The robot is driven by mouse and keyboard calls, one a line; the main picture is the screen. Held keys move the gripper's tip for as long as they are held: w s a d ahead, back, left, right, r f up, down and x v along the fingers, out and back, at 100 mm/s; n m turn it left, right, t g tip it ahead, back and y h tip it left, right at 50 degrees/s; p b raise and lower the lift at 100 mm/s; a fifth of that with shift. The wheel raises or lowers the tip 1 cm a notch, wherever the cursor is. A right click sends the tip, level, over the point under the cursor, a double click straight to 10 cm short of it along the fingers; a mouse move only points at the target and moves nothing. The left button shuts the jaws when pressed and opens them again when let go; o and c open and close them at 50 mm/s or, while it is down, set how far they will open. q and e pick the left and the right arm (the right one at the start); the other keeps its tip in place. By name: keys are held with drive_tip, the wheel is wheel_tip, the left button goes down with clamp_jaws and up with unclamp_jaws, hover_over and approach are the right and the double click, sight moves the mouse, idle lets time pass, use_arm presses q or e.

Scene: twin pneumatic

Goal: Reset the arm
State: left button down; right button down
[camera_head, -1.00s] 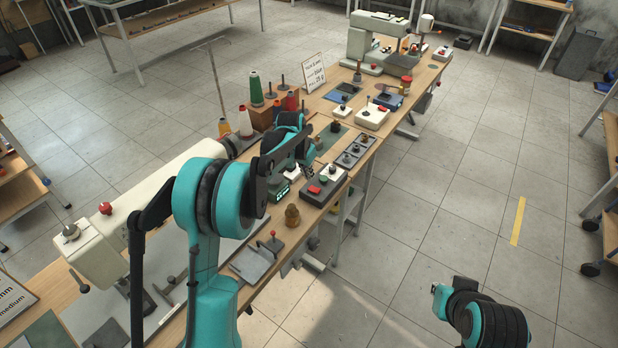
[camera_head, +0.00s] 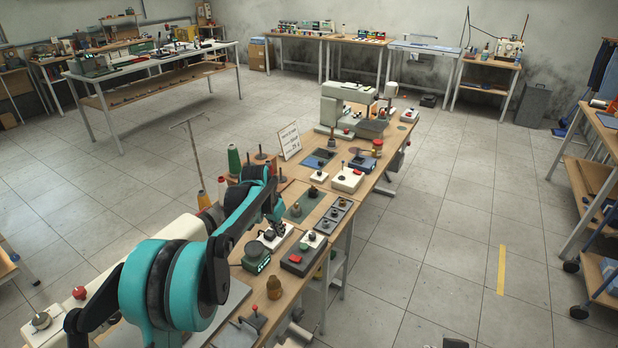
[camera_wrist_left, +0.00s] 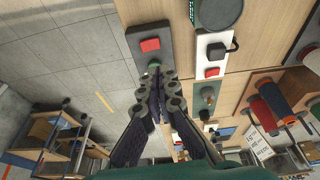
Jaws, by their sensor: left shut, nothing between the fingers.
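My left arm (camera_head: 165,280) is teal and black and reaches from the lower left over the long wooden workbench. My left gripper (camera_head: 276,228) hangs over the bench near the small devices. In the left wrist view the dark fingers of the left gripper (camera_wrist_left: 160,85) are shut together with nothing between them. Their tips overlap the end of a dark box with a red button (camera_wrist_left: 150,44) in that view; I cannot tell whether they touch it. My right gripper is not in view.
The bench carries a control box with a red button (camera_head: 304,254), a brass weight (camera_head: 274,288), a white box (camera_head: 347,180), a sign card (camera_head: 289,140), thread cones (camera_head: 234,160) and a sewing machine (camera_head: 347,107). Open tiled floor (camera_head: 440,240) lies to the right.

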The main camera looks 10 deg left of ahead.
use_arm(q)
drive_tip(key=s+d+r+n+t, duration=0.1)
drive_tip(key=s+d+r, duration=0.1)
drive_tip(key=s+r, duration=0.5)
drive_tip(key=s+d+r+n+t, duration=0.1)
drive_tip(key=s+d+r, duration=0.1)
drive_tip(key=s, duration=0.8)
drive_tip(key=s+f+t, duration=0.1)
drive_tip(key=s+f, duration=0.1)
drive_tip(key=s, duration=0.6)
drive_tip(key=s+d+f+n+t+y, duration=0.1)
drive_tip(key=s+f, duration=0.1)
drive_tip(key=s, duration=0.6)
drive_tip(key=shift+s+f+n, duration=0.15)
drive_tip(key=shift+n, duration=0.15)
